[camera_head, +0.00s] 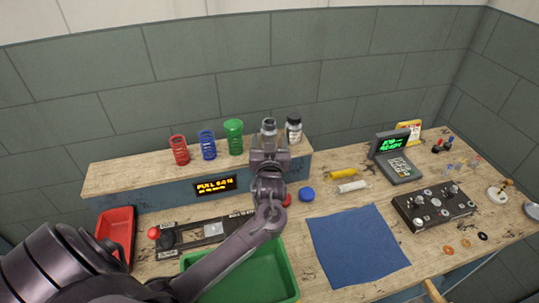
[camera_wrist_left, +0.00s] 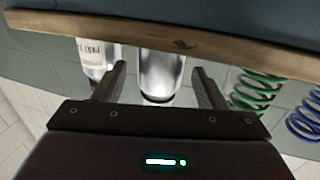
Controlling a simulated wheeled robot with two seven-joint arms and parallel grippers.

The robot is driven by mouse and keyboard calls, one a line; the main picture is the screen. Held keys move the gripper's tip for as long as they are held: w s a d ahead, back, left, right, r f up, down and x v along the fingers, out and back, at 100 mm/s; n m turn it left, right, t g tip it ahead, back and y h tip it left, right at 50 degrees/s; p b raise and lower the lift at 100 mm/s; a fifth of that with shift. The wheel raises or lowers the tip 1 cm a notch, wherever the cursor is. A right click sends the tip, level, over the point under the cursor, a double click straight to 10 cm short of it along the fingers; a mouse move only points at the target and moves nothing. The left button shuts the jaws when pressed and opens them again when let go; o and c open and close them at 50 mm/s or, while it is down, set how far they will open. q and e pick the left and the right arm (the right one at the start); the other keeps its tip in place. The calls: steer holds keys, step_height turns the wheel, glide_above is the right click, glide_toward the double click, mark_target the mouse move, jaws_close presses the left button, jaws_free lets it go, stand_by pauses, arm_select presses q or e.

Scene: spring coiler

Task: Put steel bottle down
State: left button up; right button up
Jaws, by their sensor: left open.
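The steel bottle (camera_head: 268,126) stands upright on the raised wooden shelf (camera_head: 130,177), at its right part. My left gripper (camera_head: 268,142) is in front of it, and its body hides the lower part of the bottle in the head view. In the left wrist view, which is upside down, the steel bottle (camera_wrist_left: 162,72) is between the two spread fingers of my left gripper (camera_wrist_left: 160,84). A gap shows on each side, so the fingers are open and apart from it. My right gripper does not show.
A white labelled bottle (camera_head: 293,131) stands close to the right of the steel bottle. Green (camera_head: 233,137), blue (camera_head: 207,145) and red (camera_head: 180,150) springs stand to the left. Below are a green tray (camera_head: 283,262), a blue cloth (camera_head: 357,246) and a red bin (camera_head: 117,226).

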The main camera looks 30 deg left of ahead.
arm_select(q)
steer(key=b+v, duration=0.2)
steer(key=v, duration=0.9)
steer(key=shift+w, duration=0.1)
